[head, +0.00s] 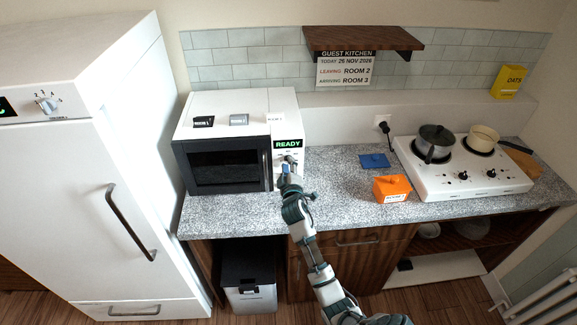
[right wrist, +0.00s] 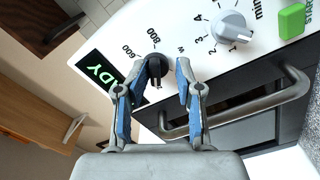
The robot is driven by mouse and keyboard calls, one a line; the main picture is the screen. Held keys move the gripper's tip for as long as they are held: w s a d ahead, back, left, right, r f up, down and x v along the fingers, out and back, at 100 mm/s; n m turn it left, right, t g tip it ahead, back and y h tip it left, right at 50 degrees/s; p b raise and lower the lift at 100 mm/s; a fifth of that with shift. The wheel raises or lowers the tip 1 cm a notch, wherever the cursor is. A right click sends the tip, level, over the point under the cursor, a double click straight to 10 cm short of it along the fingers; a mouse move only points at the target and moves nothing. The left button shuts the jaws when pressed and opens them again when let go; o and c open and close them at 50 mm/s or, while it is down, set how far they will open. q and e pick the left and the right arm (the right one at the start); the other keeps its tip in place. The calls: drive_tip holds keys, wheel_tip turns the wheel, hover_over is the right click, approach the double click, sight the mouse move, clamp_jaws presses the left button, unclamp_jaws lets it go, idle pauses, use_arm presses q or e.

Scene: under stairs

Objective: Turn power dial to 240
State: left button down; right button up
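The power dial (right wrist: 155,68) is a small black knob on the white microwave panel. In the right wrist view the marks 600 and 800 show beside it; 240 cannot be read. A narrow part of the knob points down in that view, with a light mark near its end. My right gripper (right wrist: 150,78) is open, its blue-padded fingers on either side of the dial with gaps showing. In the head view my right gripper (head: 286,174) is at the front of the microwave (head: 226,128), just below the READY display (head: 288,144). My left gripper is not in view.
A grey minutes dial (right wrist: 228,26) and a green start button (right wrist: 292,19) are on the same panel. The microwave door handle (right wrist: 245,118) juts out close to the right finger. A fridge (head: 85,150) stands left; an orange box (head: 391,187) and hob (head: 420,178) are right.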

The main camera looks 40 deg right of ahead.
drive_tip(key=shift+d+r, duration=0.1)
drive_tip(key=shift+r, duration=0.05)
drive_tip(key=shift+s, duration=0.1)
drive_tip(key=v, duration=1.2)
